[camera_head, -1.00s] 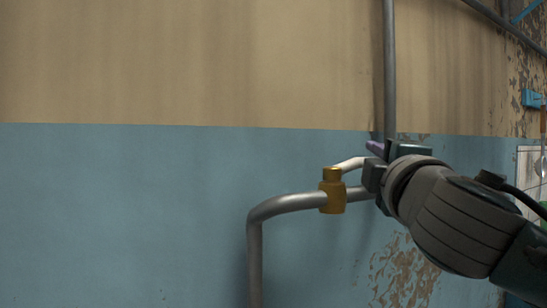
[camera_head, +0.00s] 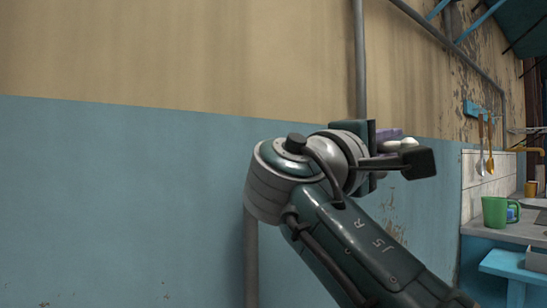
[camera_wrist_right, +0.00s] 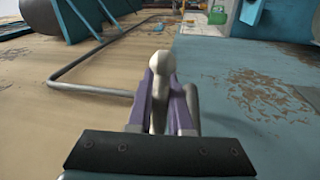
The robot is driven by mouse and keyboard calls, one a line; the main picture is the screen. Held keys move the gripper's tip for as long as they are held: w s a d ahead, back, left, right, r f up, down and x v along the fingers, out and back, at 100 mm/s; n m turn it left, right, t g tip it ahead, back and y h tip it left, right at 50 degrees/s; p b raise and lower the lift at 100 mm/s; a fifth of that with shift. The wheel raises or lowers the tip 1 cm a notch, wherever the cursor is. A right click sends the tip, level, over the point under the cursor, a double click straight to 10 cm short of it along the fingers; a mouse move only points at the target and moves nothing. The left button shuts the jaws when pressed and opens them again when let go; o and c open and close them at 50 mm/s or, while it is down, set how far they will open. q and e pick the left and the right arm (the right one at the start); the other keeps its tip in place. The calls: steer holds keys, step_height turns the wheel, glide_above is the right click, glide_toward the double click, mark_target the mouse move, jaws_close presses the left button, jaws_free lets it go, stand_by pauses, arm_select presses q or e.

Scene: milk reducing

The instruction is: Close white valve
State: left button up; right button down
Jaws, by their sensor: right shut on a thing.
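The white valve handle (camera_head: 409,143) shows in the head view as a pale rounded end just beyond my purple fingers. In the right wrist view the white handle (camera_wrist_right: 161,64) stands between the two purple fingers of my right gripper (camera_wrist_right: 163,88), which is shut on it. In the head view my right gripper (camera_head: 392,139) is partly covered by its own dark parts. The brass valve body and the bent pipe around it are hidden behind my right arm. My left gripper is not in view.
A grey vertical pipe (camera_head: 360,60) runs up the beige and blue wall (camera_head: 120,190). At the right are a green mug (camera_head: 496,212) on a counter, hanging utensils (camera_head: 485,150) and a blue stool (camera_head: 512,266). The wall area at the left is clear.

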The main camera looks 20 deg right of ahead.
mark_target(393, 142)
steer(key=shift+s+a+f+m+g+h+b, duration=0.15)
steer(key=shift+s+a+m+g+b, duration=0.1)
steer(key=shift+m+g, duration=0.25)
steer(key=shift+s+a+r+m+g+h+b, duration=0.1)
steer(key=shift+s+a+m+g+h+b, duration=0.15)
steer(key=shift+g, duration=0.45)
steer(key=shift+s+a+m+g+b, duration=0.25)
steer(key=shift+m+g, duration=0.2)
steer(key=shift+g, duration=0.3)
steer(key=shift+s+a+m+g+b, duration=0.25)
steer(key=shift+m+g, duration=0.2)
steer(key=shift+g, duration=0.35)
steer(key=shift+s+a+m+g+b, duration=0.2)
steer(key=shift+m+g+b, duration=0.2)
steer(key=shift+g, duration=0.35)
steer(key=c, duration=1.1)
jaws_free()
steer(key=a+f+b, duration=0.1)
steer(key=a, duration=0.8)
steer(key=shift+w+a+f+b, duration=0.35)
